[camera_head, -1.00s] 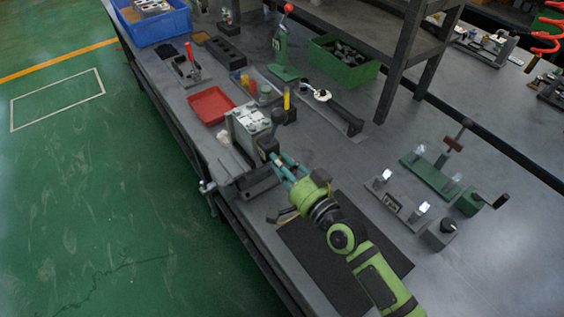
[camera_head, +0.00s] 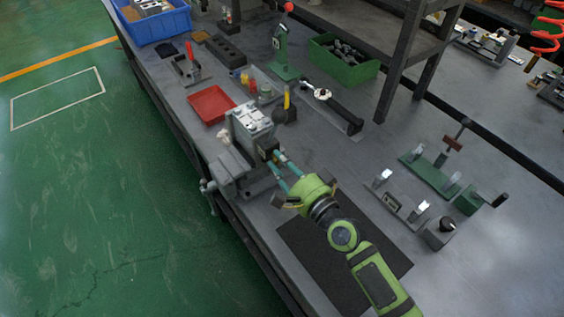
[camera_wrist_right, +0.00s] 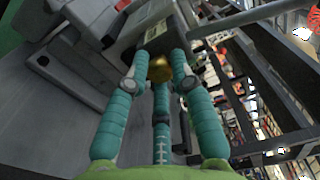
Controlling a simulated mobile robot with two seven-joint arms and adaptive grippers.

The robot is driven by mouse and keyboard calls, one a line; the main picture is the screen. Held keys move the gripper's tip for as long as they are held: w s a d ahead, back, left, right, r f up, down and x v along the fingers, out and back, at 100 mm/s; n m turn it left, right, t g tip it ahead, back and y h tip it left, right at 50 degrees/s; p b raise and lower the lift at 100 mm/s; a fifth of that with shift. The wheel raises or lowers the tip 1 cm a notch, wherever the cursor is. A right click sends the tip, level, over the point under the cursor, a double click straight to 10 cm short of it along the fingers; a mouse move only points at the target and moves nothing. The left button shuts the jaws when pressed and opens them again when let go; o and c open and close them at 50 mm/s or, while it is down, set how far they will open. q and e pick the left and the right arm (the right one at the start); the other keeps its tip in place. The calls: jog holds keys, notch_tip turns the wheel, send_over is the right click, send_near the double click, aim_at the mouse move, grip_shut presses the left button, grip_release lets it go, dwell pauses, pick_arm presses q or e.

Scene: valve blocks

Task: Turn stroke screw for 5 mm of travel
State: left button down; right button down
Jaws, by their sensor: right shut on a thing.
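The valve block (camera_head: 250,121), a grey block with a light top plate, sits in a grey vise (camera_head: 232,177) at the table's left edge. In the right wrist view, a brass-coloured round part (camera_wrist_right: 160,68), seemingly the stroke screw, shows on the dark end face of the block. My right gripper (camera_head: 273,161) reaches this face from the lower right. Its teal fingers (camera_wrist_right: 159,72) are shut around the brass part, which they partly cover. The screw's depth cannot be read. My left gripper is not in view.
A black ball knob (camera_head: 280,116) stands close beside the block. A red tray (camera_head: 210,104) and a green hand press (camera_head: 283,55) stand farther back. A dark mat (camera_head: 320,250) lies under my right arm. Fixtures (camera_head: 430,180) stand to the right; bare tabletop lies between.

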dwell(0.3)
jog(key=c, duration=1.1)
grip_release()
jog(key=shift+o, duration=0.2)
jog(key=v, duration=1.2)
jog(key=shift+s, duration=0.1)
